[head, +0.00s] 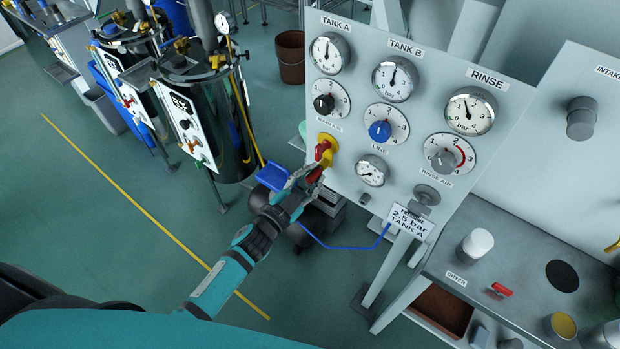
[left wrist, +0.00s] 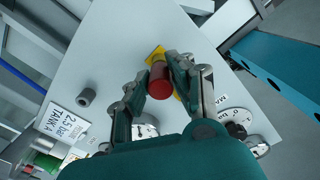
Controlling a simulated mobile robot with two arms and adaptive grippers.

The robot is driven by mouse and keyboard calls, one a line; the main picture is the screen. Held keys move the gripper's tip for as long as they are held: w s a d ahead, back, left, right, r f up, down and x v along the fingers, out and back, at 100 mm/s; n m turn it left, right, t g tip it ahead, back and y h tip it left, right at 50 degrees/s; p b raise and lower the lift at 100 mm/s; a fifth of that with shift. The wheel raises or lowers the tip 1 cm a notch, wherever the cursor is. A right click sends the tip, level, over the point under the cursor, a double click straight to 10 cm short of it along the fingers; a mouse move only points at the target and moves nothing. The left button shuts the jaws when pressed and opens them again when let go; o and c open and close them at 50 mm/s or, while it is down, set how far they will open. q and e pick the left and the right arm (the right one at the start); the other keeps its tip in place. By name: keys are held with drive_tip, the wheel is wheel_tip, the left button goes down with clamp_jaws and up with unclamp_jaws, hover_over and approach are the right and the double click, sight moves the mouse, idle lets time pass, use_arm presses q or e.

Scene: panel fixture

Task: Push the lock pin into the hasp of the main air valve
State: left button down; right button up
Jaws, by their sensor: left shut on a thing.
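The main air valve (head: 327,148) has a red handle on a yellow plate at the panel's lower left edge. My left gripper (head: 312,176) is shut at the valve. In the left wrist view a red cylindrical piece, seen nearly end-on and apparently the valve handle (left wrist: 159,82), lies between the fingers of my left gripper (left wrist: 157,88), with yellow plate behind it. The fingers hide much of the valve, and I cannot make out the hasp. A small red piece (head: 501,290) lies on the bench; I cannot tell whether it is the lock pin. My right gripper is not visible.
The grey panel (head: 350,200) carries several gauges and knobs. A "2.5 bar TANK A" sign (head: 410,221) hangs low on it, with a blue hose (head: 345,247) nearby. The bench (head: 455,262) at right holds a white-topped cylinder (head: 476,245). Green floor is open at left.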

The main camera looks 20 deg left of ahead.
use_arm(q)
drive_tip(key=shift+w+d, duration=0.15)
drive_tip(key=shift+w, duration=0.15)
drive_tip(key=c, duration=1.1)
unclamp_jaws()
drive_tip(key=v, duration=1.2)
drive_tip(key=s+a+f+n+g+y, duration=0.2)
drive_tip(key=s+f, duration=0.1)
drive_tip(key=f, duration=0.7)
drive_tip(key=s+a+f+n+g+y, duration=0.1)
drive_tip(key=s+f+g, duration=0.2)
drive_tip(key=f, duration=0.6)
drive_tip(key=s+a+f+n+g+y, duration=0.2)
drive_tip(key=s+f, duration=0.2)
drive_tip(key=f, duration=0.6)
drive_tip(key=s+f+n+g, duration=0.1)
drive_tip(key=s+f+g, duration=0.2)
drive_tip(key=s+f, duration=0.2)
drive_tip(key=s+f+g, duration=0.3)
drive_tip(key=s+f, duration=0.2)
drive_tip(key=s, duration=0.7)
drive_tip(key=s+f+n+g+y, duration=0.1)
drive_tip(key=s+f+g, duration=0.2)
drive_tip(key=s+f, duration=0.2)
drive_tip(key=shift+s+a+f+n, duration=0.1)
drive_tip(key=shift+s+a+n, duration=0.05)
drive_tip(key=shift+s, duration=0.7)
drive_tip(key=shift+s+a+f+n, duration=0.1)
drive_tip(key=shift+s+a+n, duration=0.1)
drive_tip(key=shift+s, duration=0.6)
